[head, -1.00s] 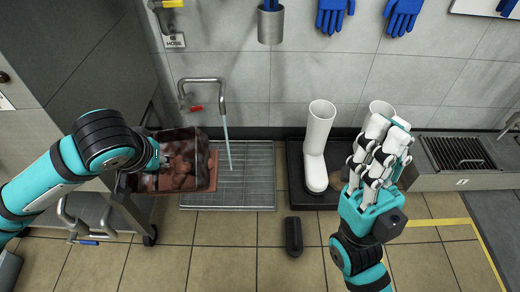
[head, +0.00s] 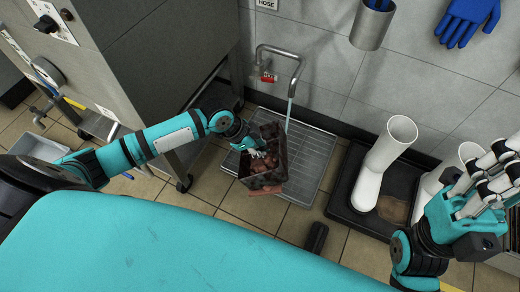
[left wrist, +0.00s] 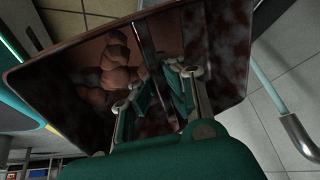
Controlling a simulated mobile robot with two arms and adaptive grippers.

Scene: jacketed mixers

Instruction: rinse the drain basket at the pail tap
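The drain basket (head: 275,172) is a dark, stained box with reddish-brown lumps in it. My left gripper (head: 257,153) is on its left side in the head view. In the left wrist view the fingers (left wrist: 158,92) close around an upright strip of the basket (left wrist: 222,60). The basket is held tilted over the floor grate. The tap (head: 284,55) runs a thin stream of water (head: 289,115) close by the basket's far right corner; in the left wrist view the stream passes outside the rim. My right gripper (head: 490,175) is away at the right, apparently empty.
A floor grate (head: 313,160) lies under the tap. White boots (head: 385,165) stand on a black tray (head: 345,205) to its right. A black object (head: 316,238) lies on the tiles. A grey cabinet (head: 150,50) stands left, near my left arm.

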